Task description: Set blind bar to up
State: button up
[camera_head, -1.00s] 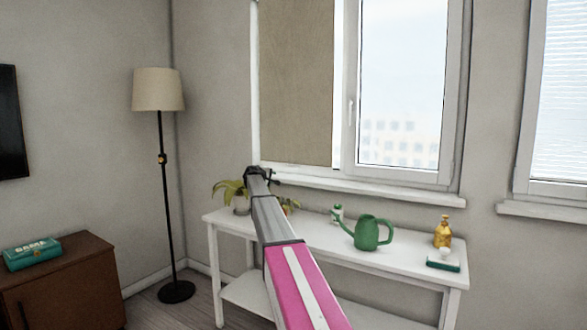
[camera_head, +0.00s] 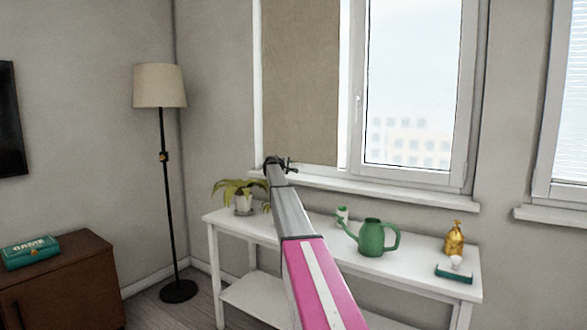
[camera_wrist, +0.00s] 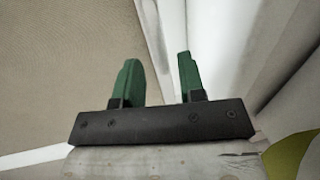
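The beige blind (camera_head: 300,80) hangs lowered over the left window pane, its lower edge just above the sill. My gripper (camera_head: 283,161) is in front of the blind's lower left part in the head view. In the wrist view, my gripper (camera_wrist: 161,78) shows two green fingers standing apart with nothing clearly held between them. The blind (camera_wrist: 60,65) fills the left of that view, behind the left finger. A pale strip (camera_wrist: 35,157) runs at its lower left; I cannot tell whether this is the blind's bar. Contact between fingers and blind cannot be told.
A white sill (camera_head: 370,187) runs under the window. Below it a white table (camera_head: 330,250) holds a potted plant (camera_head: 243,200), a green watering can (camera_head: 372,237) and a gold bottle (camera_head: 454,240). A floor lamp (camera_head: 160,88) stands left. A low cabinet (camera_head: 65,280) is at far left.

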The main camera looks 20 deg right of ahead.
aim_at(293, 166)
jog(key=x, duration=0.4)
jog(key=shift+w+d, duration=0.2)
